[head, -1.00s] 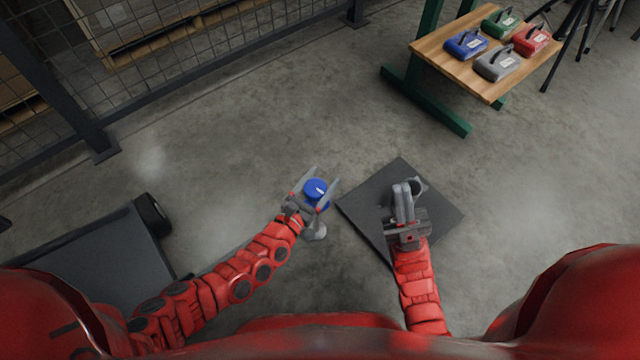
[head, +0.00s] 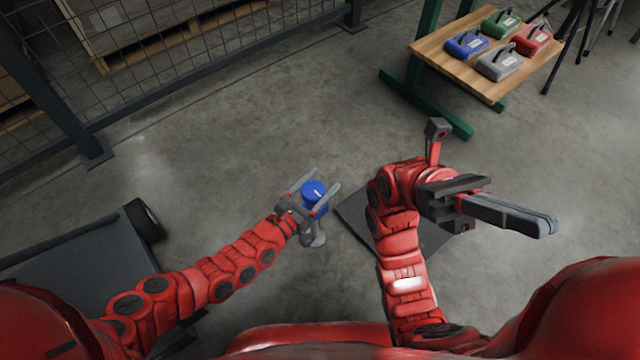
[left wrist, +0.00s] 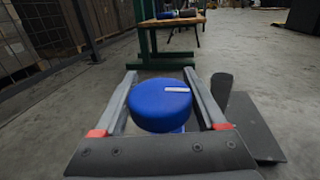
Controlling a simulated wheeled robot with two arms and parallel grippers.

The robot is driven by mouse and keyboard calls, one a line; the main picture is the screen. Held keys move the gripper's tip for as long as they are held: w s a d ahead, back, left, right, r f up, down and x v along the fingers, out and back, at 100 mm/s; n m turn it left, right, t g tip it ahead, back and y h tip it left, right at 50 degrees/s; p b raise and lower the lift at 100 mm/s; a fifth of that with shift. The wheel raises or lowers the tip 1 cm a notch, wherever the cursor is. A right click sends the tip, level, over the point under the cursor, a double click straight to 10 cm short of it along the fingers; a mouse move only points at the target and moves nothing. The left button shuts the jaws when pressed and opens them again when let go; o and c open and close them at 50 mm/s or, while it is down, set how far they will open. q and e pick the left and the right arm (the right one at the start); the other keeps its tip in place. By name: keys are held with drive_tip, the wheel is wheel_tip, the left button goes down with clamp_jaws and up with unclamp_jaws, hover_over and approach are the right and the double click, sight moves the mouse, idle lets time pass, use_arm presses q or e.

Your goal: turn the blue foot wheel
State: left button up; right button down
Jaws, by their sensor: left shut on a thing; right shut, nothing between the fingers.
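The blue foot wheel (head: 314,188) stands on a grey base on the floor, near the middle of the head view, with a pale mark on its top. My left gripper (head: 318,190) is shut on it, one finger on each side. In the left wrist view the blue wheel (left wrist: 160,106) sits between the two fingers, its pale mark pointing right. My right gripper (head: 548,226) is shut and empty, raised at the right and pointing right, well apart from the wheel.
A dark plate (head: 352,213) lies on the floor right of the wheel, partly hidden by my right arm. A wooden table (head: 440,62) with several coloured cases stands at the upper right. A mesh fence (head: 150,70) runs along the upper left. A dark wheeled platform (head: 80,262) is at the lower left.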

idle(0.3)
use_arm(q)
drive_tip(key=o, duration=1.3)
